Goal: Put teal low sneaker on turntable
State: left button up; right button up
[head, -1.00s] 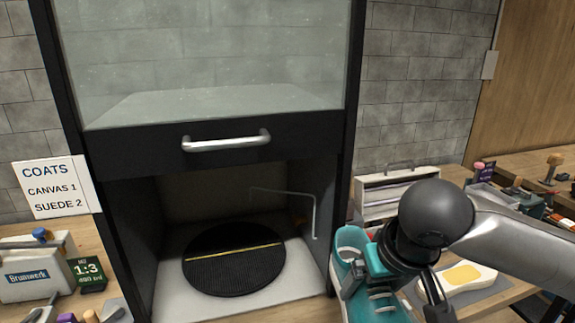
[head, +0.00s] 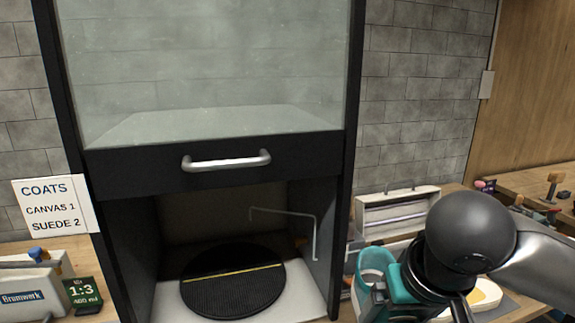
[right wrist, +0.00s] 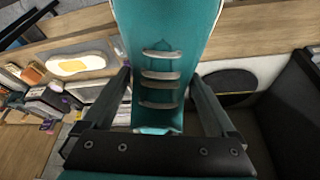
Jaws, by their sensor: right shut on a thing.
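The teal low sneaker (head: 373,268) hangs in my right gripper (head: 388,295) at the lower right of the head view, to the right of the booth opening. In the right wrist view the sneaker (right wrist: 165,45), with pale laces, sits between the two fingers of the gripper (right wrist: 160,100), which are shut on it. The turntable (head: 233,285) is a round black disc with a yellow line, empty, on the pale booth floor. Its dark edge also shows in the right wrist view (right wrist: 225,82). My left gripper is not in view.
The booth's glass door with its silver handle (head: 226,162) is raised above the opening. A thin bent metal rod (head: 315,235) stands inside at the right. A pale sponge-like item (head: 482,296) and a grey case (head: 397,212) lie right of the booth; a Brunswerk box (head: 30,285) stands left.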

aim_at(396, 319)
jog(key=shift+w, duration=0.15)
jog(key=shift+w+f, duration=0.4)
jog(key=shift+w, duration=0.45)
jog(key=shift+w+f, duration=0.4)
jog(key=shift+w, duration=0.45)
